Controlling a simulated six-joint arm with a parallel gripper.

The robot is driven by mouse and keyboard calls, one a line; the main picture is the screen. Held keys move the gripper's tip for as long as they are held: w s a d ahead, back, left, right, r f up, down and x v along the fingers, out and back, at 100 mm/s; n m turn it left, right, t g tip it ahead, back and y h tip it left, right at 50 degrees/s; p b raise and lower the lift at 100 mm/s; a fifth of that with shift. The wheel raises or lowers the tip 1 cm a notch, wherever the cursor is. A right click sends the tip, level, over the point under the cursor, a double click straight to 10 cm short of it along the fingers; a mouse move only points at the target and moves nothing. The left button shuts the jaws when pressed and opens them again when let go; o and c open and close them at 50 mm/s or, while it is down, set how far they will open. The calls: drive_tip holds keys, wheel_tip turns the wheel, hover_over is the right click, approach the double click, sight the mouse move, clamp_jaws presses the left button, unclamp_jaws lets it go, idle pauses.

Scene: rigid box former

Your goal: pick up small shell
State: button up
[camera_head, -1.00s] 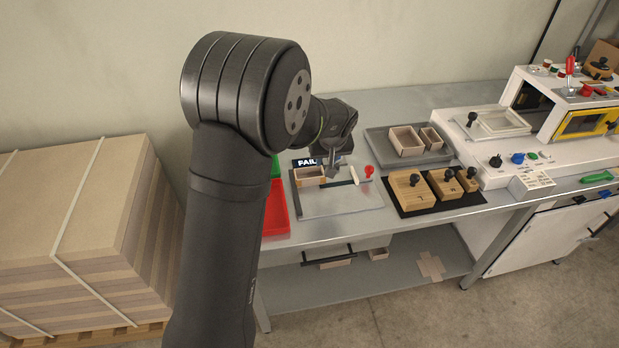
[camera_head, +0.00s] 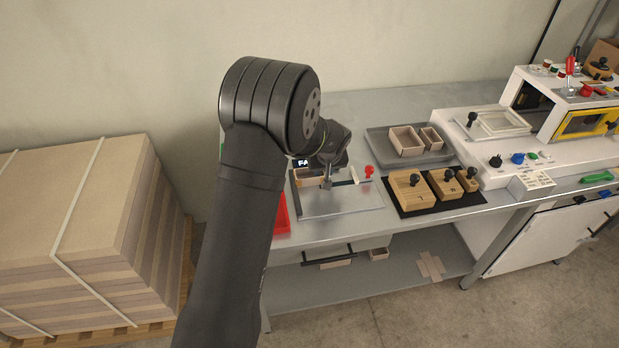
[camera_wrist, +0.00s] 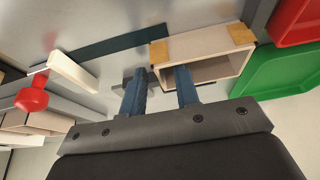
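An open cardboard shell (camera_head: 305,178) with tan corner tape stands on the gauge plate. In the wrist view the shell (camera_wrist: 215,52) lies with its open side towards me. My gripper (camera_head: 327,183) is low at its right end in the head view. In the wrist view my gripper (camera_wrist: 160,76) is open, with one finger in front of the shell's opening and the other outside its end wall. I cannot tell whether either touches. A larger shell (camera_head: 406,141) and a smaller shell (camera_head: 431,138) stand in the grey tray.
The gauge plate (camera_head: 340,204) has a dark bar and a red knob (camera_head: 369,171). Wooden blocks with black knobs (camera_head: 410,191) sit on a black mat to the right. The grey tray (camera_head: 375,140) is behind.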

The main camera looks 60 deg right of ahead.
clamp_jaws()
drive_tip(key=shift+r, duration=0.1)
